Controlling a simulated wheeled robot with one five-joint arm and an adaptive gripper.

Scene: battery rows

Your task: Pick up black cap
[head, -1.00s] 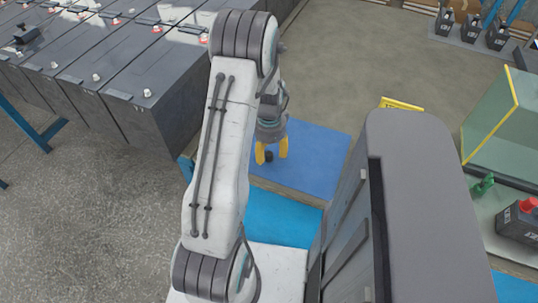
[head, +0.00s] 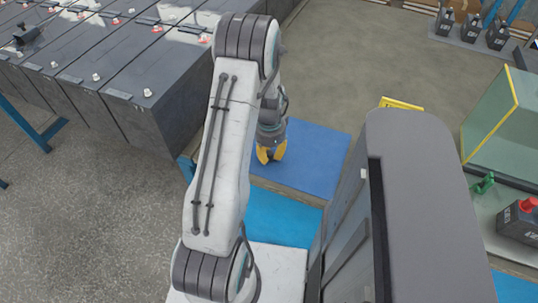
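My gripper (head: 270,155) has yellow fingers and points down over the blue mat (head: 318,160). Its fingers are drawn in close together around the small black cap (head: 270,155). Only a small dark bit of the cap shows between the fingertips; the rest is hidden by them. I cannot tell whether the cap still touches the mat.
A row of large dark batteries (head: 130,95) stands at the left. A glass-sided case (head: 510,120) and a dark box with a red knob (head: 520,218) are at the right. A lighter blue mat (head: 283,222) lies nearer.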

